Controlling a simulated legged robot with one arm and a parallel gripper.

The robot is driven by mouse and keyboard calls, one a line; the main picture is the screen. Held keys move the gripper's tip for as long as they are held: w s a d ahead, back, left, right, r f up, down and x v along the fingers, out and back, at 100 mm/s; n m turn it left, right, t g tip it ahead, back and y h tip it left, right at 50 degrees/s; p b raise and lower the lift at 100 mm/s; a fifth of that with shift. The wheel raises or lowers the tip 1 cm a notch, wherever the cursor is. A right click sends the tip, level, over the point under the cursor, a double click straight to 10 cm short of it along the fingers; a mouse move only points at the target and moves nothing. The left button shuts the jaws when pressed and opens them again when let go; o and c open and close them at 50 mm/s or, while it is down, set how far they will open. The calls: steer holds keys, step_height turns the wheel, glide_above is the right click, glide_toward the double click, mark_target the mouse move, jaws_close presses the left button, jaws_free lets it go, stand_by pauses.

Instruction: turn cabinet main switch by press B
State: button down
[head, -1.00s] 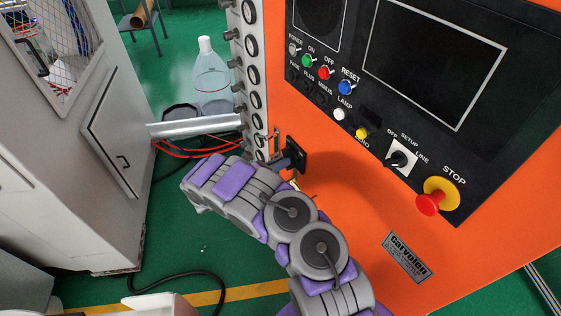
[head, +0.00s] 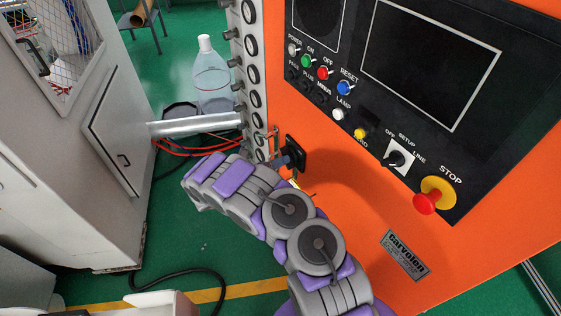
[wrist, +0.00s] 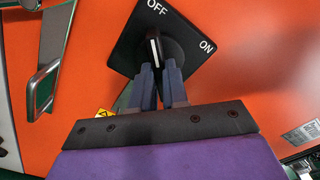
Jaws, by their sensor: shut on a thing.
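The main switch is a black square plate (wrist: 183,55) with OFF and ON marked on it, set on the orange cabinet. Its dark knob (wrist: 153,44) carries a white line pointing towards OFF. In the wrist view my gripper (wrist: 159,68) is shut on the knob, with a finger at each side of its lower part. In the head view the switch plate (head: 296,152) shows on the left part of the cabinet front, and my gripper (head: 281,162) reaches it from the left. The fingertips are too small there to make out.
A metal handle (wrist: 43,88) stands left of the switch. The control panel with a red STOP button (head: 427,203) and a rotary selector (head: 398,158) is up and right. A row of round fittings (head: 252,75) lines the cabinet's left edge. A grey cabinet (head: 75,190) stands at left.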

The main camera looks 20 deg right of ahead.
steer(key=shift+w+a+r, duration=0.1)
steer(key=shift+w, duration=0.1)
steer(key=c, duration=1.1)
jaws_free()
steer(key=shift+c, duration=0.2)
steer(key=s+a, duration=0.1)
steer(key=a, duration=0.7)
steer(key=s+a, duration=0.2)
steer(key=a, duration=0.7)
steer(key=shift+s+f+p, duration=0.2)
steer(key=shift+s+p, duration=0.1)
steer(key=shift+p, duration=0.1)
